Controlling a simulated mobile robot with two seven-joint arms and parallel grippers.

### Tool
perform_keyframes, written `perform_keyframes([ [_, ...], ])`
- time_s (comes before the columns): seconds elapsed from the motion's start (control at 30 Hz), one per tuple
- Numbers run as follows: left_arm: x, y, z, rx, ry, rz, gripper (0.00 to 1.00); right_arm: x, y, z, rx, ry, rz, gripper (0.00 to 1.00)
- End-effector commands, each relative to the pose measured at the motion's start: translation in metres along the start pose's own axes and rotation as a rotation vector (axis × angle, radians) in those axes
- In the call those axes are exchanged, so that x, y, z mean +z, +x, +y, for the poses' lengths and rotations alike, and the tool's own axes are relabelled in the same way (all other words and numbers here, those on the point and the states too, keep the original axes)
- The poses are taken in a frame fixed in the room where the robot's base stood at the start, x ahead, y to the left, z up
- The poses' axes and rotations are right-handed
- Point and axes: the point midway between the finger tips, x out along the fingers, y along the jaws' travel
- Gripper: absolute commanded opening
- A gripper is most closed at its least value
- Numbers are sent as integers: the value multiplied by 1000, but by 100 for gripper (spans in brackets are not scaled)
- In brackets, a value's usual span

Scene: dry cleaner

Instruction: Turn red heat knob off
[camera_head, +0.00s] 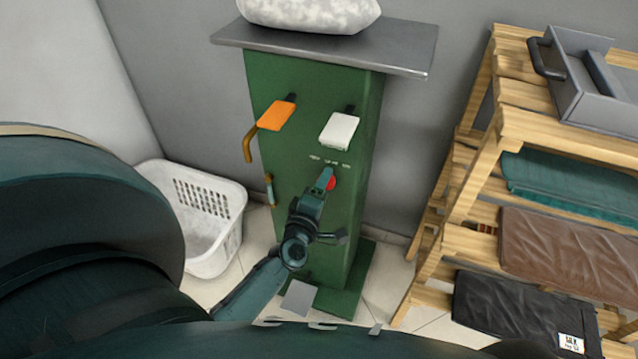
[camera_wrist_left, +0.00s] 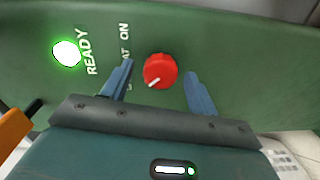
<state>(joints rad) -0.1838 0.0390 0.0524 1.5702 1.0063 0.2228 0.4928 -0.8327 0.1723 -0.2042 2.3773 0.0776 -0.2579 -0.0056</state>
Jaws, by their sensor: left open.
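The red heat knob (camera_head: 332,184) is on the front of the green cabinet (camera_head: 346,215), below the white lever and partly hidden by my left gripper (camera_head: 325,179). In the left wrist view the red knob (camera_wrist_left: 160,70) is round, with a white pointer mark toward the lower left of the picture. My left gripper (camera_wrist_left: 159,69) is open, with one blue finger on each side of the knob. Gaps show between the fingers and the knob. White "HEAT ON" lettering, partly covered by a finger, is left of the knob. My right gripper is not in view.
An orange lever (camera_head: 276,115) and a white lever (camera_head: 339,130) stick out above the knob. A glowing "READY" lamp (camera_wrist_left: 67,53) is on the panel. A white laundry basket (camera_head: 212,255) stands left; a wooden rack (camera_head: 470,170) with folded garments stands right.

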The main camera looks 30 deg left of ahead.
Motion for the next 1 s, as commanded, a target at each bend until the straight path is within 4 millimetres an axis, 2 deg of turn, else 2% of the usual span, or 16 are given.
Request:
perform_keyframes([
  [0.17,0,-21,-1,-4,0,-1,59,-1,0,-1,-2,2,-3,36],
  [0.4,0,-75,-1,-4,0,-2,59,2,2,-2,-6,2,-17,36],
  [0.6,0,-112,-1,-3,-1,-2,59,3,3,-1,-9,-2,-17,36],
  [0.8,0,-129,0,1,0,-1,59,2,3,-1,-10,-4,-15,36],
  [1.0,0,-130,1,2,-1,0,59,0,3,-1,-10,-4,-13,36],
])
